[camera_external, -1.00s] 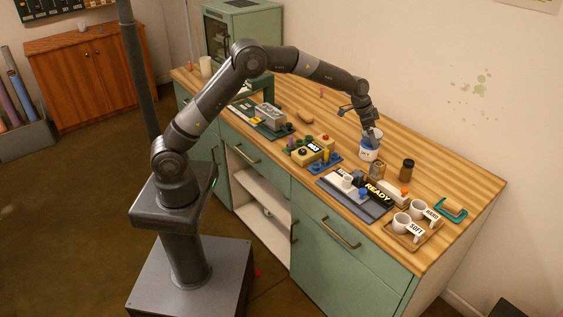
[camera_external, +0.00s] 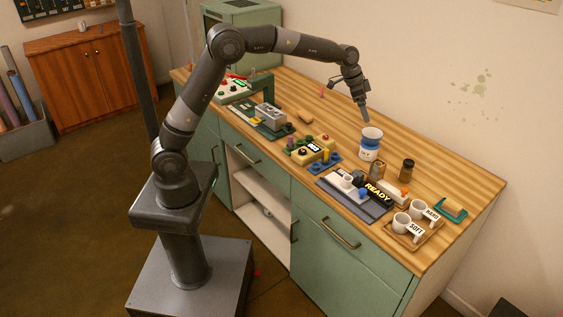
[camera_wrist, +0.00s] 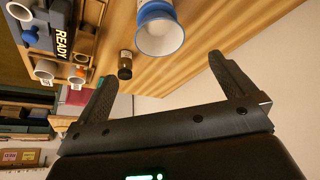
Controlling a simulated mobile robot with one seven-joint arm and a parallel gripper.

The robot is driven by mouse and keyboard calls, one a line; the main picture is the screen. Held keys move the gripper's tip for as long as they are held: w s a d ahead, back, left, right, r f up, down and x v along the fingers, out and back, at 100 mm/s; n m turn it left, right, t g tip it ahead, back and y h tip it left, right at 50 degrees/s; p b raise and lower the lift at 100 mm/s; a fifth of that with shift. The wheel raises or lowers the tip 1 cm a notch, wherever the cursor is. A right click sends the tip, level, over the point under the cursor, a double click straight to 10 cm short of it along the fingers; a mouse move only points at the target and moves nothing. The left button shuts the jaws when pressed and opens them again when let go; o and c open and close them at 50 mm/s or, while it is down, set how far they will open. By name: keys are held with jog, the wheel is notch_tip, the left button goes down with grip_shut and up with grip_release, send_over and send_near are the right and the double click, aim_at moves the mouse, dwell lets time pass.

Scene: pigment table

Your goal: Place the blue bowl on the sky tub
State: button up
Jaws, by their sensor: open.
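The blue bowl (camera_external: 372,133) sits upright on top of the tub (camera_external: 368,153), a white container with a blue band and a label too small to read surely. In the wrist view the bowl (camera_wrist: 160,33) shows its blue rim and pale inside, and it hides most of the tub. My gripper (camera_external: 365,118) is above the bowl, slightly to its left, and apart from it. In the wrist view the two fingers of my gripper (camera_wrist: 160,72) are spread wide with nothing between them.
A dark brown jar (camera_external: 407,169) stands right of the tub. A small wooden block-like item (camera_external: 377,169) is just in front. The READY tray (camera_external: 345,197) and a cup tray (camera_external: 415,240) lie nearer the front edge. The wooden counter (camera_external: 345,105) behind is mostly clear.

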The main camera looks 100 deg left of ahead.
jog(key=s+d+r, duration=0.5)
jog(key=s+d, duration=0.3)
jog(key=s+d+r, duration=0.4)
jog(key=s+d, duration=0.5)
jog(key=s+d+f, duration=0.2)
jog(key=s+d, duration=0.2)
jog(key=s, duration=0.8)
jog(key=s+d+f, duration=0.3)
jog(key=s+d, duration=0.2)
jog(key=s, duration=0.7)
jog(key=shift+d+f+t, duration=0.2)
jog(key=shift+t, duration=0.2)
